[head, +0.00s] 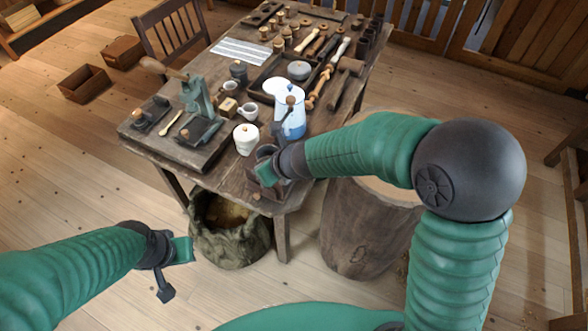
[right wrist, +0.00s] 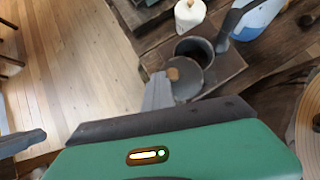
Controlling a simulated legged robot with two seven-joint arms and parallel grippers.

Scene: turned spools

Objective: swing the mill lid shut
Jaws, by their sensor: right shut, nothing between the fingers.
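The mill (right wrist: 232,68) has a wooden box base and a round dark grey bowl (right wrist: 196,48), which is open at the top. Its round grey lid (right wrist: 188,86), with a wooden knob, stands swung back on the near side of the bowl. In the head view the mill (head: 266,152) is at the table's near corner, partly hidden by my right gripper (head: 270,174). My right gripper (right wrist: 158,80) is shut and empty, its tip close beside the lid knob; contact cannot be told. My left gripper (head: 176,268) hangs low, away from the table; its jaw state is unclear.
The mill's crank (right wrist: 228,30) rises beside the bowl. A white lidded jar (head: 246,140) and a blue-and-white pot (head: 290,118) stand close behind. A sack (head: 230,252) sits below the table edge, and a wooden stump (head: 362,235) stands to the right. Several turned pieces crowd the table's back.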

